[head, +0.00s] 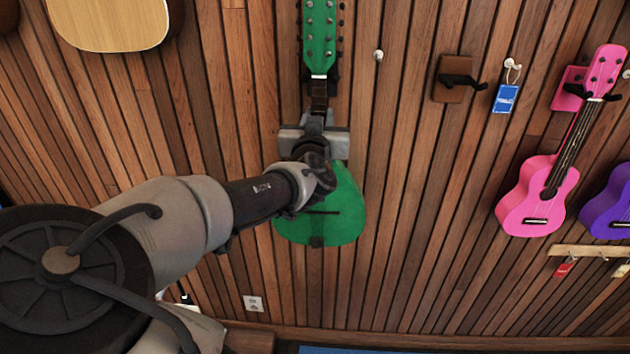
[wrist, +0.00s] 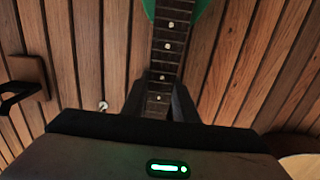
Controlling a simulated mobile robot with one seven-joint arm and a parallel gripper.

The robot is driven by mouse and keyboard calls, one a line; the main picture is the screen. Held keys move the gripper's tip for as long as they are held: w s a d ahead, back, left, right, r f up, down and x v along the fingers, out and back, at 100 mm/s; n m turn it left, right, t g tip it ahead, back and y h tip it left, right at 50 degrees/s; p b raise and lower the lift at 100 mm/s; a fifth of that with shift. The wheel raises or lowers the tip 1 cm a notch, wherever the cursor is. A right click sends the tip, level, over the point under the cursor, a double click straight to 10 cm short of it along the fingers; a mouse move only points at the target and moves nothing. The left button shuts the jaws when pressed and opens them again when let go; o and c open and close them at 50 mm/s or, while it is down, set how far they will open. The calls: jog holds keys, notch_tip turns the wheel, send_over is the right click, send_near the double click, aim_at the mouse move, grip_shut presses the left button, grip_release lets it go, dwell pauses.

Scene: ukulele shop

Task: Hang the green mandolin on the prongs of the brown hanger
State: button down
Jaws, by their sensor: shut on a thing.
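The green mandolin (head: 343,205) is upright in front of the slatted wall in the head view, headstock at the top and body below. My gripper (head: 316,124) is shut on its neck, just above the body; my arm hides part of the body. In the wrist view the fretted neck (wrist: 168,45) runs between my fingers (wrist: 158,90), with a bit of green body at the top edge. The brown hanger (head: 449,90) is on the wall to the right of the mandolin. Its dark prongs are empty. It also shows at the left of the wrist view (wrist: 28,68).
A white knob (head: 378,55) is on the wall between mandolin and hanger. A blue tag (head: 506,98) hangs right of the hanger, then a pink ukulele (head: 538,195) and a purple one (head: 610,208). A pale-topped instrument (head: 108,22) is at upper left.

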jog(key=shift+s+a+r, duration=0.1)
jog(key=shift+s+r, duration=0.1)
jog(key=shift+s, duration=1)
jog(key=shift+s+a+p, duration=0.1)
jog(key=shift+s+p, duration=1.15)
jog(key=shift+s, duration=1.6)
